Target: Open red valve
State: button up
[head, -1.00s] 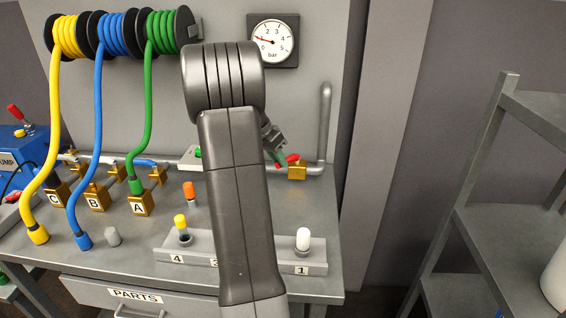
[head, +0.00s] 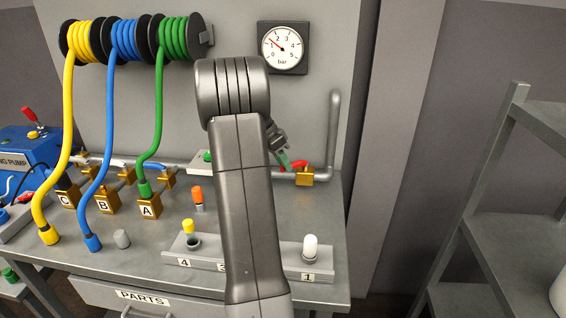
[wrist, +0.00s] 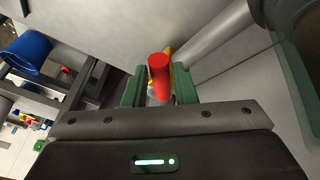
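The red valve has a red lever handle (head: 294,165) and a brass body (head: 305,177) on the grey pipe at the back right of the bench. My gripper (head: 284,161) is at this handle, coming from the left in the head view. In the wrist view the red handle (wrist: 158,80) sits between the two green fingers of my gripper (wrist: 158,90). The fingers stand close along both sides of it and look shut on it. Part of the brass body shows behind the handle. My arm covers part of the bench.
A pressure gauge (head: 283,48) above reads about 1 to 2 bar. The grey pipe (head: 332,130) rises right of the valve. Brass valves A (head: 149,208), B (head: 106,202) and C (head: 67,198) stand left. A rack (head: 207,262) holds plugs in front. Shelving (head: 490,200) stands right.

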jog(key=shift+o, duration=1.3)
jog(key=v, duration=1.3)
jog(key=shift+a+r, duration=0.2)
jog(key=shift+r, duration=0.15)
